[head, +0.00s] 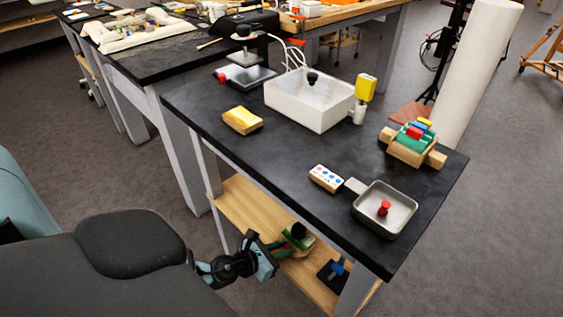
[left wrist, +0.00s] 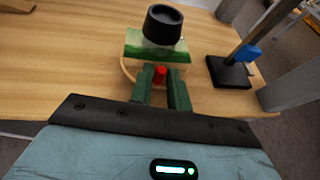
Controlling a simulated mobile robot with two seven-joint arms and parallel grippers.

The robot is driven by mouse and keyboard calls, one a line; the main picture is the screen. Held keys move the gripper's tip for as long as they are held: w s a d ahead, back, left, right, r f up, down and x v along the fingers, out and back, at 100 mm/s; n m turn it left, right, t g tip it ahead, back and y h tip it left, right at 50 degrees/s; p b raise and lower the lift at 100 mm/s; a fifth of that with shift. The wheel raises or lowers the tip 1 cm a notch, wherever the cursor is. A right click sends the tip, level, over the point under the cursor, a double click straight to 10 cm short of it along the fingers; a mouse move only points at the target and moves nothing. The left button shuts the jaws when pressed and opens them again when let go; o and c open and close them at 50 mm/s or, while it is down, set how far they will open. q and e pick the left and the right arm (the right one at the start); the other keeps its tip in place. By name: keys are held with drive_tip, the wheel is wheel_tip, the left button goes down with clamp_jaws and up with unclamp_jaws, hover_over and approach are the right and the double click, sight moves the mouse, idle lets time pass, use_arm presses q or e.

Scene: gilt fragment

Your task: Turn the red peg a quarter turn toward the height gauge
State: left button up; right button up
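The red peg (left wrist: 160,74) shows in the left wrist view, in front of a green block with a black cylinder (left wrist: 163,25) on top, on a round wooden base. In the head view this green block (head: 298,236) sits on the lower wooden shelf, partly behind my gripper. My left gripper (left wrist: 160,88) points at the block. Its two green fingers stand apart, with the peg at the gap between their tips; I cannot tell whether they touch it. The height gauge (left wrist: 229,71), with black base, post and blue slider, stands to the right. My right gripper is not in view.
The shelf (head: 235,205) lies under the black tabletop (head: 285,160), whose edge overhangs my gripper. A grey table leg (left wrist: 294,94) stands right of the gauge. Shelf left of the block is mostly clear. Another red knob sits in a metal tray (head: 398,226) on top.

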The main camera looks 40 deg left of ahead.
use_arm(q)
clamp_jaws()
